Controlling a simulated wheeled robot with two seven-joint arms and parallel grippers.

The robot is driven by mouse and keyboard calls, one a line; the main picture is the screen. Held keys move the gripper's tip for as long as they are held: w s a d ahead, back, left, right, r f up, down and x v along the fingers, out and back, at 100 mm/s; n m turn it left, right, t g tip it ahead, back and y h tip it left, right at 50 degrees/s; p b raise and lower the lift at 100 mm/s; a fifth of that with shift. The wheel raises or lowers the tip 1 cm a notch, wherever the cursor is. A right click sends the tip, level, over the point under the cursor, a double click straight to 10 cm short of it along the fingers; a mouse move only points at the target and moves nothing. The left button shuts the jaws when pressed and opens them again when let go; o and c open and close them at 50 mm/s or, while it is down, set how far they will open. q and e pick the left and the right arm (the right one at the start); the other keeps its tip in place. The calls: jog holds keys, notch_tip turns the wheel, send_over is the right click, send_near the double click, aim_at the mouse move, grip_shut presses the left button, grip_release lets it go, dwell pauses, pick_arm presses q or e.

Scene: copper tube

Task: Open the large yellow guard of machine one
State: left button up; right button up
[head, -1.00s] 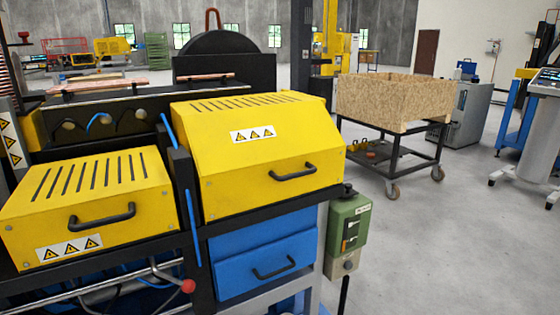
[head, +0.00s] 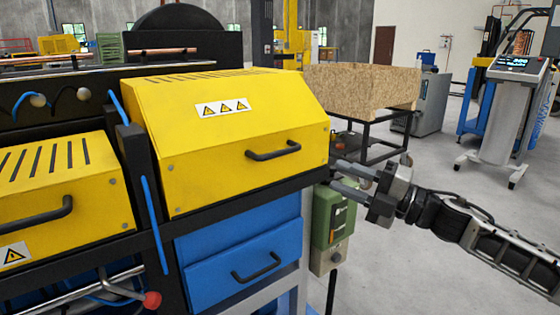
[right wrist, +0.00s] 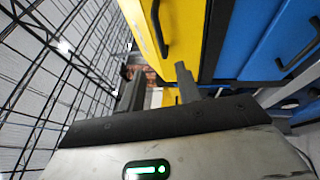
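The large yellow guard (head: 215,150) is closed, with its slotted top and sloping front in place. Its black bar handle (head: 273,150) is on the front face and is free. My right gripper (head: 336,175) is at the guard's lower right corner, to the right of and a little below the handle. Its two fingers are apart with nothing between them. The right wrist view shows the yellow guard (right wrist: 178,22) and its handle (right wrist: 160,30) beyond the parted fingers (right wrist: 158,88). My left gripper is in no view.
A smaller yellow guard (head: 85,180) with its own handle is at the left. A blue drawer front (head: 235,265) lies below the large guard. A green control box (head: 325,215) stands just under my right gripper. A wooden crate (head: 365,92) on a cart stands behind.

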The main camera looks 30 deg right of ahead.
jog(key=b, duration=0.2)
send_near(283, 153)
jog(key=f+x, duration=0.1)
jog(key=x, duration=0.2)
jog(key=shift+r+p+x, duration=0.2)
jog(key=shift+p+x, duration=0.1)
jog(key=shift+x, duration=0.65)
jog(key=shift+r+p+x, duration=0.15)
jog(key=shift+p+x, duration=0.1)
jog(key=shift+x, duration=0.7)
jog(key=shift+r+p+x, duration=0.2)
jog(key=shift+p+x, duration=0.1)
jog(key=shift+x, duration=0.65)
jog(key=shift+p+x, duration=0.4)
jog(key=shift+x, duration=0.65)
jog(key=shift+f, duration=0.15)
grip_shut()
